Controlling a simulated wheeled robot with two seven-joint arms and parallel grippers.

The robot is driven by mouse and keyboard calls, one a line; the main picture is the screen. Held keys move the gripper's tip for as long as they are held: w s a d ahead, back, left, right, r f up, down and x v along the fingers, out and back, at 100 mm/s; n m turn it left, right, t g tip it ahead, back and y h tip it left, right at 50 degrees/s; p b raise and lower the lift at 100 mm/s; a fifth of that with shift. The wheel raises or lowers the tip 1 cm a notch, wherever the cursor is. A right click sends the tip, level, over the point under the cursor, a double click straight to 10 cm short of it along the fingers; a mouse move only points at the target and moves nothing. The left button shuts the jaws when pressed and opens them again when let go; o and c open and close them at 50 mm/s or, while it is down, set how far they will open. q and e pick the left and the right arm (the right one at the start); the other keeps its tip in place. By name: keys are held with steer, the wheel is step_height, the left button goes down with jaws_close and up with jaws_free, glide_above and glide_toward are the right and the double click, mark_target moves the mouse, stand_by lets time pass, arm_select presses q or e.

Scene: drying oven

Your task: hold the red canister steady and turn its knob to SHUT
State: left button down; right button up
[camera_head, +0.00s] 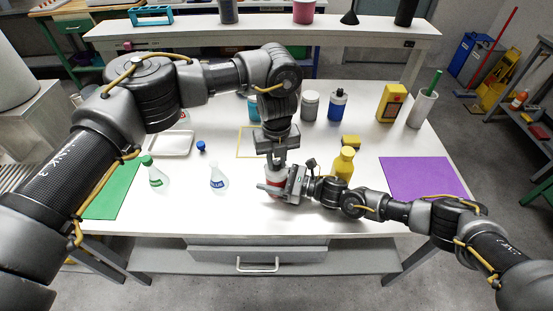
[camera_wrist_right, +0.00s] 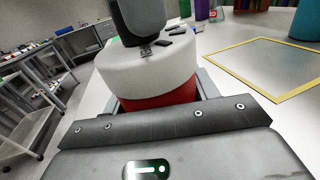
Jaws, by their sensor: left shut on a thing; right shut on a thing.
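The red canister (camera_head: 273,173) stands upright near the front middle of the white table, mostly hidden by my grippers. In the right wrist view its white top (camera_wrist_right: 148,76) shows above a red body (camera_wrist_right: 160,98). My right gripper (camera_head: 273,187) comes in from the right and is shut around the canister's body. My left gripper (camera_head: 276,158) points straight down from above and is shut at the top, on the knob. The knob itself is hidden behind the left gripper, and its setting cannot be read. Small dark marks show on the white top.
A yellow bottle (camera_head: 344,164) stands close to my right gripper, with a yellow block (camera_head: 351,142) behind it. Two flasks, one green-labelled (camera_head: 156,177) and one blue-labelled (camera_head: 219,178), stand to the left. A purple mat (camera_head: 420,178) lies right; a yellow outline (camera_head: 239,141) lies behind the canister.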

mark_target(276, 162)
arm_select(q)
steer(key=n, duration=0.5)
steer(key=shift+n, duration=0.4)
stand_by(0.3)
steer(key=c, duration=1.2)
jaws_free()
steer(key=shift+c, duration=0.2)
step_height(276, 162, up, 12)
arm_select(e)
steer(key=o, duration=1.1)
